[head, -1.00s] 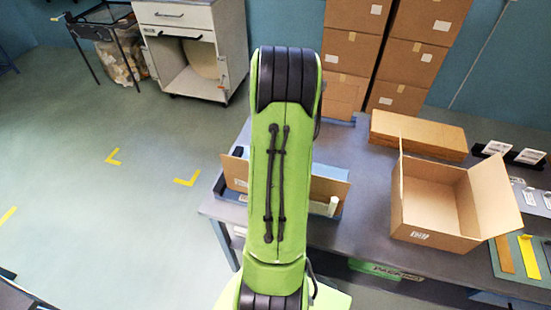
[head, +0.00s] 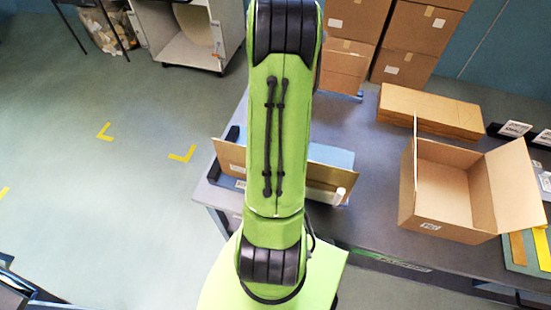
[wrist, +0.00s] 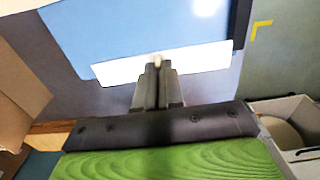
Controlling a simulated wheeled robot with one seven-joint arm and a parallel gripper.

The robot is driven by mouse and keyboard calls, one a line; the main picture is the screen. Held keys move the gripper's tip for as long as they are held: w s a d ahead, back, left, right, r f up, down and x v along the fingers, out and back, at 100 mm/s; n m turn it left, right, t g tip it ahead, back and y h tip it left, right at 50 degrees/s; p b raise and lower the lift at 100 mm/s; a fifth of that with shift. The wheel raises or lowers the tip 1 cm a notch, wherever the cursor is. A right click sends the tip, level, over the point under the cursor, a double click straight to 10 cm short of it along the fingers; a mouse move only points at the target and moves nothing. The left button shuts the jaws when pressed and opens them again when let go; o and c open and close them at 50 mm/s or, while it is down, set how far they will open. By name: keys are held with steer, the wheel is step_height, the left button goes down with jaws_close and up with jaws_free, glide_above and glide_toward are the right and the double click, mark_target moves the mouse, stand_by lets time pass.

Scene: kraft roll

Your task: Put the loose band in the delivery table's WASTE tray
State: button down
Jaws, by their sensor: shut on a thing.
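My gripper (wrist: 158,75) shows in the wrist view with its fingers together. A small pale bit at the fingertips (wrist: 158,60) looks like the loose band, mostly hidden by the fingers. Beyond it lie a light blue surface (wrist: 130,28) and a white strip (wrist: 115,70); I cannot tell how far below the fingers they are. No WASTE label is readable, so I cannot tell which container is that tray.
An open carton (head: 440,185) stands on the table's right part, with flat cardboard (head: 430,110) behind it. Stacked cartons (head: 350,20) stand at the back. A light cabinet (head: 195,35) is at the upper left.

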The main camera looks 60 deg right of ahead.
steer(key=f+b, duration=0.4)
steer(key=f, duration=0.4)
steer(key=f+b, duration=0.4)
steer(key=f, duration=0.5)
steer(key=shift+w+d+f, duration=0.15)
steer(key=shift+d+f, duration=0.05)
steer(key=shift+f, duration=0.05)
steer(key=shift+f+b, duration=0.2)
steer(key=shift+b, duration=0.2)
steer(key=c, duration=1.3)
jaws_free()
steer(key=shift+r, duration=0.1)
